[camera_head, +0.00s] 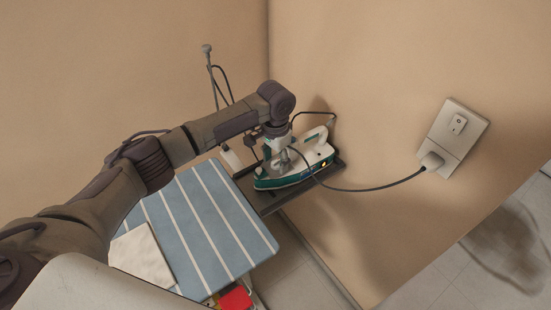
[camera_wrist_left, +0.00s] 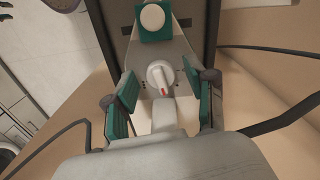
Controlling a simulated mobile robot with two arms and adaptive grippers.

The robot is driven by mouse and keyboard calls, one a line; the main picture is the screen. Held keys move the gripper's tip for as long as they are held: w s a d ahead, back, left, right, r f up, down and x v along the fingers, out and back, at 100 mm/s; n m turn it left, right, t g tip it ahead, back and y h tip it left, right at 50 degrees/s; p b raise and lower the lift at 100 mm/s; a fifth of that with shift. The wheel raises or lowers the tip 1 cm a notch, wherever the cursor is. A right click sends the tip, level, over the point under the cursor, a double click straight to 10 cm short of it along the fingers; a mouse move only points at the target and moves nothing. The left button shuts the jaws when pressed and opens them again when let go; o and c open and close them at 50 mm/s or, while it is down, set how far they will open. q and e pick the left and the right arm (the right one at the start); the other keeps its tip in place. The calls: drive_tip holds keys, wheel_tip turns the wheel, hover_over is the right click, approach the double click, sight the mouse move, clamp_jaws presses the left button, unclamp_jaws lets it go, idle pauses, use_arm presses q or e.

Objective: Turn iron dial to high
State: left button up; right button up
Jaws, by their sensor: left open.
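The iron (camera_head: 293,172), white and teal, rests on a dark stand (camera_head: 262,199) at the end of the ironing board. A small orange light shows on its right side. In the left wrist view the iron's grey top carries a white dial (camera_wrist_left: 159,76) with a red mark pointing down in the picture. My left gripper (camera_head: 283,158) is over the iron from above. In the wrist view its teal-padded fingers (camera_wrist_left: 160,100) are open, one on each side of the dial, apart from it. My right gripper is not in view.
A blue striped ironing board (camera_head: 208,225) with a folded white cloth (camera_head: 140,257) lies left of the stand. A dark cord runs from the iron to a wall outlet (camera_head: 453,137). A red item (camera_head: 235,298) shows below the board. Walls stand close behind.

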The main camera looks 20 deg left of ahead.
use_arm(q)
clamp_jaws()
drive_tip(key=shift+r, duration=0.1)
drive_tip(key=m+p, duration=0.1)
drive_tip(key=m, duration=0.1)
drive_tip(key=shift+r+m+p, duration=0.1)
drive_tip(key=shift+m+p, duration=0.2)
drive_tip(key=shift+p, duration=0.1)
drive_tip(key=m+p, duration=0.1)
drive_tip(key=m, duration=0.2)
drive_tip(key=shift+m, duration=0.3)
drive_tip(key=m+p, duration=0.1)
drive_tip(key=m, duration=0.2)
drive_tip(key=shift+w+m, duration=0.15)
drive_tip(key=shift+m, duration=0.15)
drive_tip(key=m, duration=0.4)
